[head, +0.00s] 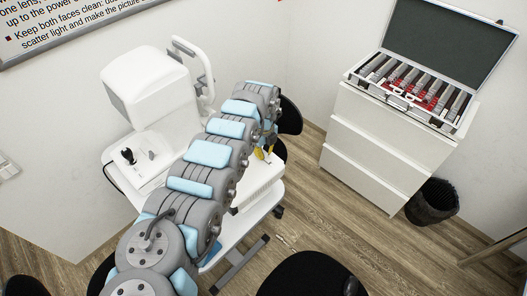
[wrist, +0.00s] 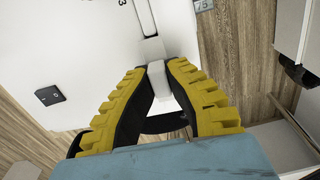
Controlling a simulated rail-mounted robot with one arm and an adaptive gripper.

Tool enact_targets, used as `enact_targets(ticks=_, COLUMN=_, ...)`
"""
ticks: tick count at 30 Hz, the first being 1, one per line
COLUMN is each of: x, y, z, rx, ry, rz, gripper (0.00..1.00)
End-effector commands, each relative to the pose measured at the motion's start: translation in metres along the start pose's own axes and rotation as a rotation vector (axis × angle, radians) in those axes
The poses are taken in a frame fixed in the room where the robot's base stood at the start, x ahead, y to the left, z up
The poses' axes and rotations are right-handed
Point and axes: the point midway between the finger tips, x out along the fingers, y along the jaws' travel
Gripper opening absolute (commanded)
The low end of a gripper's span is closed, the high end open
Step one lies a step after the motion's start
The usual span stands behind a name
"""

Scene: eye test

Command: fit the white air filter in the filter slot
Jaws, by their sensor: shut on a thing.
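My gripper (wrist: 161,70) has yellow and black fingers, shut on a small white piece, which I take to be the white air filter (wrist: 157,79). Only part of it shows between the fingertips. A pale block (wrist: 152,48) lies just beyond the tips in the wrist view; I cannot tell whether it touches the held piece. In the head view the yellow fingers of my gripper (head: 264,153) show beside the white table, mostly hidden by my arm, and the filter cannot be made out. I cannot make out the filter slot in either view.
A white eye-test instrument (head: 150,85) stands left of my arm. A white drawer cabinet (head: 375,140) bears an open lens case (head: 448,125). A black bin (head: 432,202) and a black stool (head: 310,275) stand on the floor. A white panel (wrist: 70,45) has a dark switch (wrist: 49,95).

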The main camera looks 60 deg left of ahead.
Motion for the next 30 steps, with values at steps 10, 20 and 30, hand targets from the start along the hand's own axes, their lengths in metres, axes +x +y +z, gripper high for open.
enact_targets(ticks=10, x=0.0077, y=0.0002, z=-0.0001, rx=0.000, ry=0.000, rz=0.001, gripper=0.00)
enact_targets(ticks=20, x=0.0093, y=0.0001, z=-0.0001, rx=0.000, ry=0.000, rz=0.000, gripper=0.00)
enact_targets(ticks=30, x=0.0092, y=0.0000, z=-0.0001, rx=0.000, ry=0.000, rz=0.000, gripper=0.37)
